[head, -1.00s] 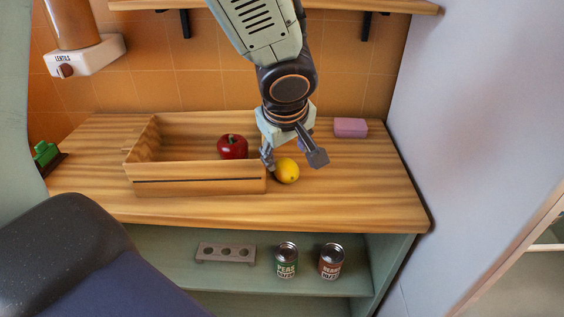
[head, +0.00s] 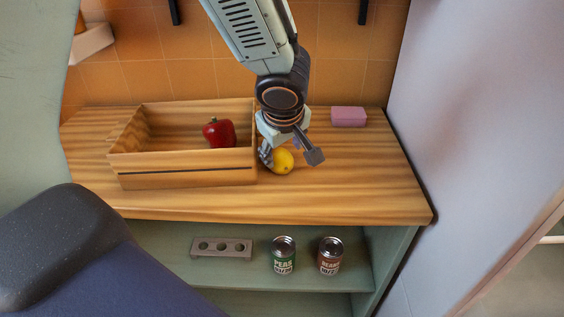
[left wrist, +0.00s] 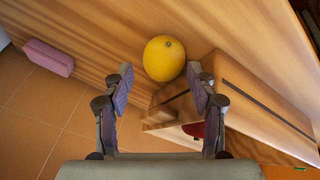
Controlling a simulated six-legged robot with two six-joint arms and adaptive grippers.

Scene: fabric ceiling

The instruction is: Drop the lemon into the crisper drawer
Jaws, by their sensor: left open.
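The yellow lemon (head: 283,161) lies on the wooden counter, just right of the wooden crisper drawer (head: 190,180). The drawer is an open-topped box with a red apple (head: 220,133) inside. My left gripper (head: 291,158) is over the lemon, its fingers spread apart. In the left wrist view the lemon (left wrist: 164,58) shows just beyond and between the open fingertips of my left gripper (left wrist: 160,80), and no finger is seen closed on it. The drawer's wall (left wrist: 262,105) is close beside the right finger there. My right gripper is not in view.
A pink block (head: 348,117) lies at the counter's back right. Below, a shelf holds a grey holder with three holes (head: 222,247), a green peas can (head: 284,256) and a beans can (head: 330,257). The counter right of the lemon is clear.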

